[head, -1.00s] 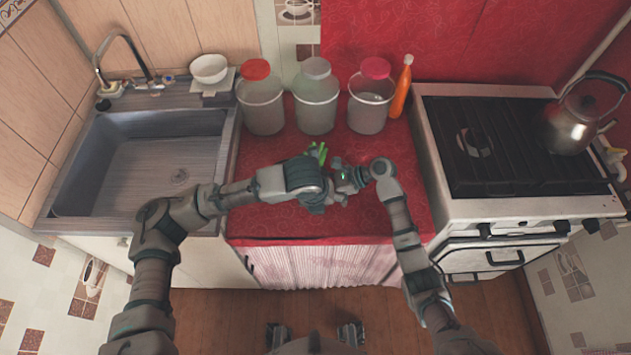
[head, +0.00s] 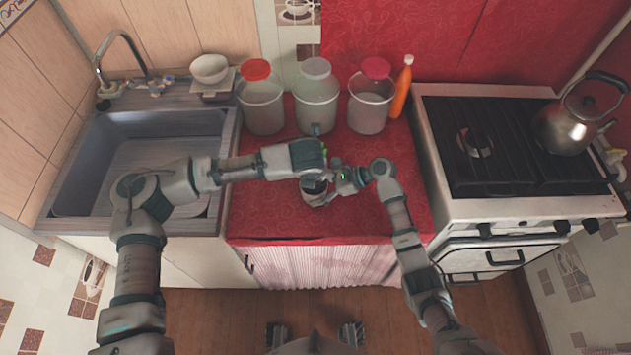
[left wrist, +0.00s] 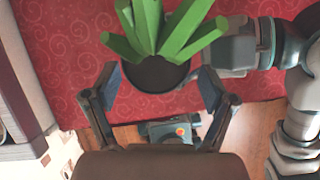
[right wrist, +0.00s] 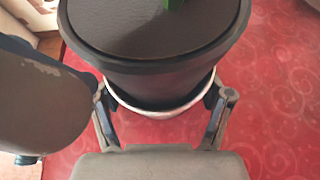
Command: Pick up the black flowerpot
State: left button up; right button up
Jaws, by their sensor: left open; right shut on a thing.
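The black flowerpot (left wrist: 155,77), with thick green leaves (left wrist: 165,30), is between the spread fingers of my left gripper (left wrist: 160,86) in the left wrist view. That gripper is open and above the pot. In the right wrist view the pot (right wrist: 160,72) fills the upper middle, with a white saucer-like ring (right wrist: 162,111) around its base. My right gripper (right wrist: 160,98) is shut on the pot's lower part from the side. In the head view my left arm hides the plant and most of the pot; my right gripper (head: 340,177) shows there.
Three jars (head: 262,105) (head: 316,103) (head: 368,103) and an orange bottle (head: 401,90) stand along the counter's back. The sink (head: 165,122) is left, the stove (head: 500,140) with a kettle (head: 570,122) right. The red cloth (head: 280,222) is clear at the front.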

pick_arm(q)
jog(key=x, duration=0.4)
jog(key=shift+w+f, duration=0.1)
pick_arm(e)
jog(key=shift+f, duration=0.1)
pick_arm(q)
jog(key=c, duration=1)
jog(key=shift+c, duration=0.2)
